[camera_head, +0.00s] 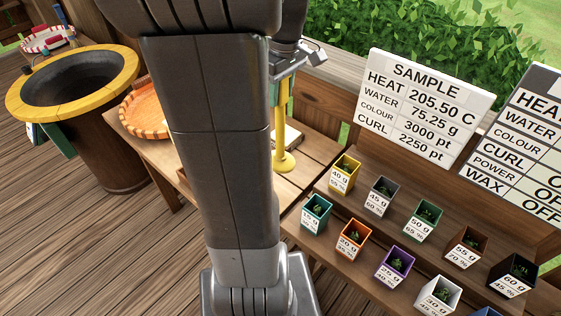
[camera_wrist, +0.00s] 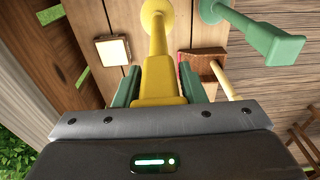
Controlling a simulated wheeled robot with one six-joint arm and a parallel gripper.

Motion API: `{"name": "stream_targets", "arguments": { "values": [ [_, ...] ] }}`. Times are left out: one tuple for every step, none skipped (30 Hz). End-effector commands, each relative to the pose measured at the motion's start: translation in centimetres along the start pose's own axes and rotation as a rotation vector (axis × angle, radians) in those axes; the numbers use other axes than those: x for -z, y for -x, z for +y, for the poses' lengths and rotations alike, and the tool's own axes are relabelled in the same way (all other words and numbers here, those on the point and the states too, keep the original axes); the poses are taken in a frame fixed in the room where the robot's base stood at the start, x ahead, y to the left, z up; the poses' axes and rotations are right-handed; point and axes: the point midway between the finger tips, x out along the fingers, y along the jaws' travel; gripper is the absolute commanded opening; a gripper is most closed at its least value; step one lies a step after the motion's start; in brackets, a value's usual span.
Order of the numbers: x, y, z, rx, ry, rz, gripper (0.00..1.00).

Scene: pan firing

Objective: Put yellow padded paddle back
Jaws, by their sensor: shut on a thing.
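The yellow padded paddle (camera_head: 284,118) hangs upright below my gripper, its round pad downward over the wooden side table. In the wrist view its yellow handle block (camera_wrist: 158,88) is between the two green fingers of my gripper (camera_wrist: 160,85), which is shut on it. I cannot tell whether the pad touches the table top or is just above it. My arm hides part of the table in the head view. A similar green paddle (camera_wrist: 272,42) with a round pad stands beside it in the wrist view.
A wooden-handled brush (camera_wrist: 206,66) and a pale square block (camera_wrist: 112,50) lie on the table. An orange woven tray (camera_head: 146,108) is at the table's left, near a yellow-rimmed barrel (camera_head: 125,66). Several labelled cups, including a yellow one (camera_head: 344,176), stand at right below a sample board (camera_head: 421,105).

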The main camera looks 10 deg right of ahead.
Motion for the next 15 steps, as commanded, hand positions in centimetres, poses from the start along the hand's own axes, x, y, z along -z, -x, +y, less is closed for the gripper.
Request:
{"name": "stream_targets", "arguments": {
  "values": [
    [-0.1,-0.9,-0.1,0.004,0.0,-0.003,0.0],
    [-0.2,-1.5,-0.1,0.005,0.0,-0.005,0.0],
    [-0.2,-2.2,0.0,0.005,0.0,-0.004,0.0],
    [-0.3,-2.8,0.0,0.004,0.0,-0.003,0.0],
    [-0.3,-3.3,0.0,0.004,0.0,-0.004,0.0],
    [-0.4,-3.8,0.0,0.003,0.0,-0.003,0.0],
    [-0.4,-4.2,0.0,0.003,0.0,-0.003,0.0],
    [-0.4,-4.4,0.0,0.003,0.0,-0.002,0.0],
    [-0.4,-4.7,0.0,0.002,0.001,-0.001,0.0],
    [-0.4,-4.9,0.0,0.002,0.001,-0.002,0.0],
    [-0.5,-5.2,0.0,0.002,0.001,-0.002,0.0],
    [-0.5,-5.7,0.0,0.002,0.0,-0.002,0.0],
    [-0.6,-6.2,0.0,0.004,0.0,-0.003,0.0],
    [-0.6,-6.7,0.0,0.004,0.0,-0.004,0.0],
    [-0.6,-7.2,0.0,0.004,0.0,-0.003,0.0]
  ]
}}
